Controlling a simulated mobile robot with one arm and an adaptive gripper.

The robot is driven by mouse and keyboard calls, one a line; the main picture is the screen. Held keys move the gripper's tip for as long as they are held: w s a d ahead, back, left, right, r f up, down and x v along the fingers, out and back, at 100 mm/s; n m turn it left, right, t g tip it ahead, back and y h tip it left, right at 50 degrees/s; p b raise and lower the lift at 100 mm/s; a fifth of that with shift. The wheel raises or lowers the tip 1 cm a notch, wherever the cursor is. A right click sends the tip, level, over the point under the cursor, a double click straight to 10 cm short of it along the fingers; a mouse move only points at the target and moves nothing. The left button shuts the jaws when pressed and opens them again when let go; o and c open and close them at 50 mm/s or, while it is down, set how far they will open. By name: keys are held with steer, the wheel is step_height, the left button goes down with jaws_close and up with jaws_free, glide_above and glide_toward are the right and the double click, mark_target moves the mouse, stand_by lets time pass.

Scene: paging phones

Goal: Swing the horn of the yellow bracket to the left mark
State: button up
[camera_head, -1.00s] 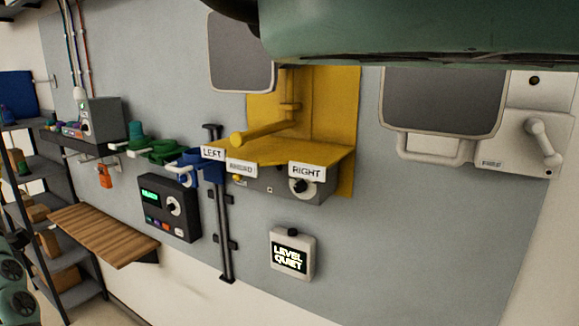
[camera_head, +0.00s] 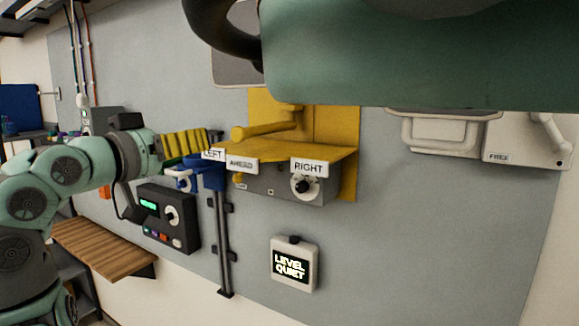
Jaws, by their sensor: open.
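The yellow bracket (camera_head: 346,128) is fixed to the grey wall panel, with a flat shelf in front. Its horn (camera_head: 262,130) is a yellow cylinder above the shelf, its blunt end toward the left. White labels LEFT (camera_head: 213,154), AHEAD (camera_head: 242,165) and RIGHT (camera_head: 309,167) run along the shelf's front edge. The horn's end lies above the stretch between LEFT and AHEAD; its exact alignment is hard to tell. My gripper (camera_head: 203,143), with yellow ribbed fingers, is open, left of the horn and apart from it. Its fingertips are close to the LEFT label in the picture.
A blue holder (camera_head: 205,176) and a dark upright rail (camera_head: 223,240) stand below my gripper. A black control box (camera_head: 168,216) and a LEVEL QUIET display box (camera_head: 293,265) are lower on the panel. A wooden shelf (camera_head: 105,247) juts out at lower left.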

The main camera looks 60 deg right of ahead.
mark_target(236, 134)
steer(key=d+p, duration=0.3)
steer(key=d, duration=0.1)
steer(key=d+p, duration=0.4)
steer(key=d, duration=0.1)
steer(key=w+d+p, duration=0.1)
steer(key=d+p, duration=0.2)
steer(key=d, duration=0.2)
steer(key=shift+d+r+p, duration=0.1)
steer(key=shift+r+p, duration=0.15)
steer(key=shift+p, duration=0.15)
steer(key=shift+w+d+f+p, duration=0.1)
steer(key=shift+d+f+p, duration=0.15)
steer(key=shift+d, duration=0.35)
steer(key=shift+o, duration=0.3)
steer(key=shift+r, duration=0.1)
jaws_close()
